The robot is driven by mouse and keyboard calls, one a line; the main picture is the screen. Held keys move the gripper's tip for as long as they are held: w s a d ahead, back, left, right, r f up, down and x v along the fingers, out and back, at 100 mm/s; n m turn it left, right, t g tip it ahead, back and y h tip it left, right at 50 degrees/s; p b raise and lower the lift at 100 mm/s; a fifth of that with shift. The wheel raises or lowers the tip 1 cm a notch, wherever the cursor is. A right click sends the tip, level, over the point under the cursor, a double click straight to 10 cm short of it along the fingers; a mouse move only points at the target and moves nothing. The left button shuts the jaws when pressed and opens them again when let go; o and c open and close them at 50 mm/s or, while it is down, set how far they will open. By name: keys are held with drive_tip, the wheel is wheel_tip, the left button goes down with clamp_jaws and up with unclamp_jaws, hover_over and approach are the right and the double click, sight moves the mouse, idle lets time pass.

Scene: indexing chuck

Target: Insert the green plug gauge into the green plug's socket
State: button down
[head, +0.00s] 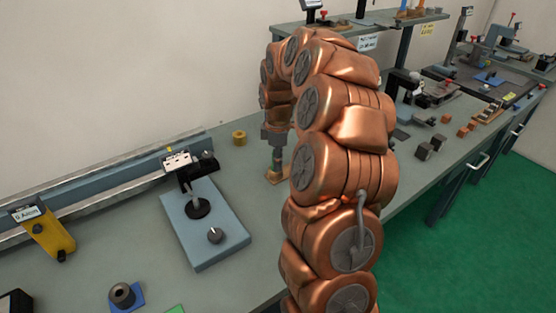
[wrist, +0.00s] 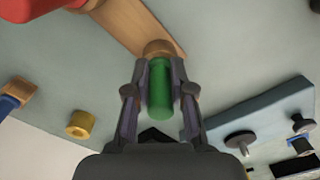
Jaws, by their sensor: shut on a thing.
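The green plug gauge (wrist: 160,92) is between the two fingers of my gripper (wrist: 161,82) in the wrist view, with a finger against each side. A round brown piece (wrist: 158,47) shows at its far end; I cannot tell whether it belongs to the plug or to the wooden strip (wrist: 130,22) beyond. In the head view my gripper (head: 275,154) points down over the bench, with a bit of green between its fingers and a small wooden piece (head: 274,178) just below. I cannot make out the green plug's socket for certain in either view.
A yellow ring (head: 239,138) stands on the bench behind my gripper. A blue-grey plate (head: 222,240) with a dark stand lies to the left. A dark cylinder (head: 122,294) sits on a blue mat, near a green mat (head: 176,309). Several small blocks lie at right.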

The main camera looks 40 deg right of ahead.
idle(0.4)
drive_tip(key=c, duration=0.9)
unclamp_jaws()
